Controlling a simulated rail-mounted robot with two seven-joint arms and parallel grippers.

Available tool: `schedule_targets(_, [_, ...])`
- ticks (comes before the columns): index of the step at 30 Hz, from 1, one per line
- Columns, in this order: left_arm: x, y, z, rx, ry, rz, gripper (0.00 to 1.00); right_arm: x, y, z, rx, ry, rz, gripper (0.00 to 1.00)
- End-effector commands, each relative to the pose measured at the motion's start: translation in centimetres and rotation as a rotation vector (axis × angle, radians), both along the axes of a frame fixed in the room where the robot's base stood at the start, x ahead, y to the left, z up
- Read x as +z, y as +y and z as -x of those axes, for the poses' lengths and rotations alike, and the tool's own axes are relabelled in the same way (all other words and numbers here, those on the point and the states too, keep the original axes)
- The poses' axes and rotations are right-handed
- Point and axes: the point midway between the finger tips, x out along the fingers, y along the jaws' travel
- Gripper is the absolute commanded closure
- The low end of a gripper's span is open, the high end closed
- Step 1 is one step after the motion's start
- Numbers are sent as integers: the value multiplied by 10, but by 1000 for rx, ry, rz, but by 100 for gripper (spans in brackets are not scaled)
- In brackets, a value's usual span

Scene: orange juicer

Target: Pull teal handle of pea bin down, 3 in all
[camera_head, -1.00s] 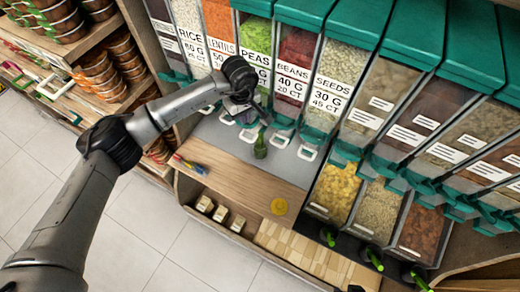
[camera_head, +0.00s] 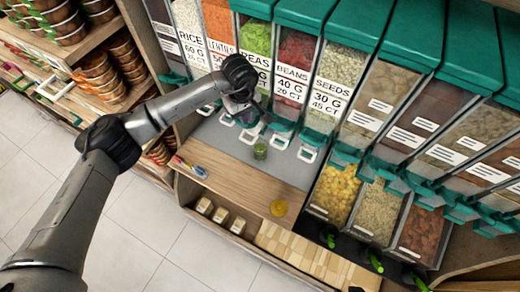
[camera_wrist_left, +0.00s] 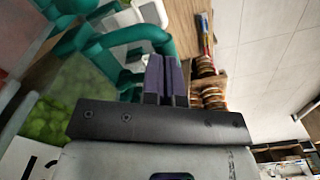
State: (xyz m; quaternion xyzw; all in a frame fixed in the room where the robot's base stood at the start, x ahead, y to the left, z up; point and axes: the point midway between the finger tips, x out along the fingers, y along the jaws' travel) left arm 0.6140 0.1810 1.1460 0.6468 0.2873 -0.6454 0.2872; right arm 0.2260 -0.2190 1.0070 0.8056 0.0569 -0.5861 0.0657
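The pea bin (camera_head: 256,37) is a clear bin of green peas with a teal lid. Its label is partly covered by my left arm. My left gripper (camera_head: 252,118) is in front of the bin's lower spout. In the left wrist view its two dark fingers (camera_wrist_left: 166,78) lie close together, with nothing seen between them. Their tips are at a curved teal handle (camera_wrist_left: 135,36); whether they touch it I cannot tell. In the head view the handle is mostly hidden behind the gripper. A small clear cup (camera_head: 260,151) with green contents stands on the grey counter below. My right gripper is not in view.
Bins of lentils (camera_head: 219,30), beans (camera_head: 296,50) and seeds (camera_head: 341,62) stand beside the pea bin. White loops (camera_head: 279,141) line the grey strip. Colored pens (camera_head: 190,167) and a yellow disc (camera_head: 279,208) lie on the wooden counter (camera_head: 235,185), otherwise largely clear.

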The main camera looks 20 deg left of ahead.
Motion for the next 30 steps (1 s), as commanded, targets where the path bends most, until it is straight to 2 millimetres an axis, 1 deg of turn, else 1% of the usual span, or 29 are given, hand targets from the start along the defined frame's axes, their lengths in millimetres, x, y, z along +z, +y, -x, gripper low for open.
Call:
schedule_targets(18, [53, -2, -7, -1, 1, 0, 100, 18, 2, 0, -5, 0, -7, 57])
schedule_targets(22, [58, -2, -7, -1, 2, -1, 100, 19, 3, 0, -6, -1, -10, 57])
schedule_targets(30, [58, -2, -7, -1, 1, 0, 100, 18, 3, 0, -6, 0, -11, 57])
